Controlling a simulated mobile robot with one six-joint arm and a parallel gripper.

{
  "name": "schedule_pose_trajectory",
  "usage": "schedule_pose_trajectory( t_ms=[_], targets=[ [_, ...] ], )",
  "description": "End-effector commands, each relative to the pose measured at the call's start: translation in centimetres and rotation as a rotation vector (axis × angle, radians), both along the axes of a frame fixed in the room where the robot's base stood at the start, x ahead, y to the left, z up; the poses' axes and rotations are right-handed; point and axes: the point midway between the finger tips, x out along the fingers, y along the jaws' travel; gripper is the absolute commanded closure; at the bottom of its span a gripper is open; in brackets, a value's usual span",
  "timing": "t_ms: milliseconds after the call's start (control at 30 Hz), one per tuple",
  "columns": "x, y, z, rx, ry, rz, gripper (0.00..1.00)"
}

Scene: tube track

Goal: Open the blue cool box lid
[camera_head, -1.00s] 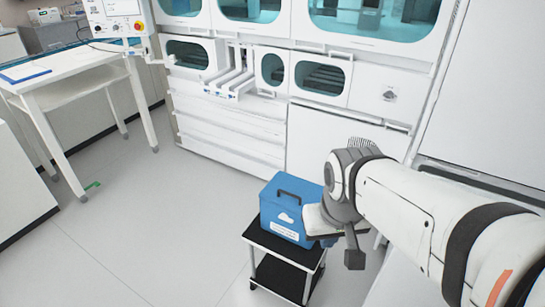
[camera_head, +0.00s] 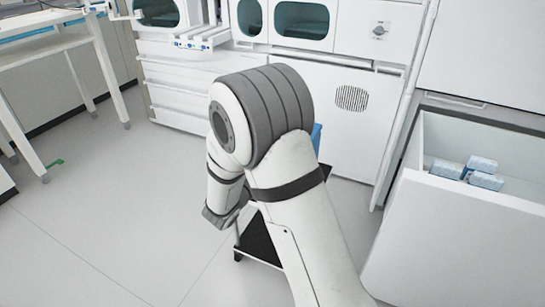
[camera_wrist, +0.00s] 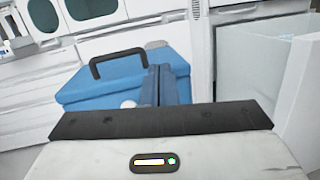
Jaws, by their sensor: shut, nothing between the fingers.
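The blue cool box (camera_wrist: 85,92) fills the middle of the wrist view, with a dark handle (camera_wrist: 117,53) upright on its lid. The lid looks closed, though part of the near side is hidden by my gripper. My gripper (camera_wrist: 162,72) is shut and empty, its narrow fingers pointing towards the box and overlapping its right part. I cannot tell whether they touch it. In the head view my arm covers almost all of the box, and only a blue strip (camera_head: 317,136) shows to the right of the arm.
A small black stand (camera_head: 258,243) shows below my arm. A white open bin (camera_head: 450,225) with several blue-and-white packs (camera_head: 484,172) stands at the right. White cabinets (camera_head: 185,75) line the back, and a white table (camera_head: 60,50) is at the left. The floor at front left is clear.

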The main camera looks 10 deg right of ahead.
Motion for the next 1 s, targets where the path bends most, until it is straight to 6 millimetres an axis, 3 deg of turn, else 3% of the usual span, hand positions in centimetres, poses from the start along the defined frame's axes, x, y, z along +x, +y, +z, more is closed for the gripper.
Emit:
schedule_pose_trajectory(
  t_ms=[33,133,233,733,1000],
  targets=[
    [0.8,1.5,-2.0,-0.042,0.006,0.053,1.00],
    [1.7,3.4,-3.1,-0.095,0.007,0.125,1.00],
    [2.4,3.9,-3.3,-0.116,0.003,0.154,1.00],
    [8.6,-0.7,-1.7,-0.116,0.002,0.155,1.00],
    [10.0,-1.7,-1.2,-0.116,0.004,0.156,1.00]
  ],
)
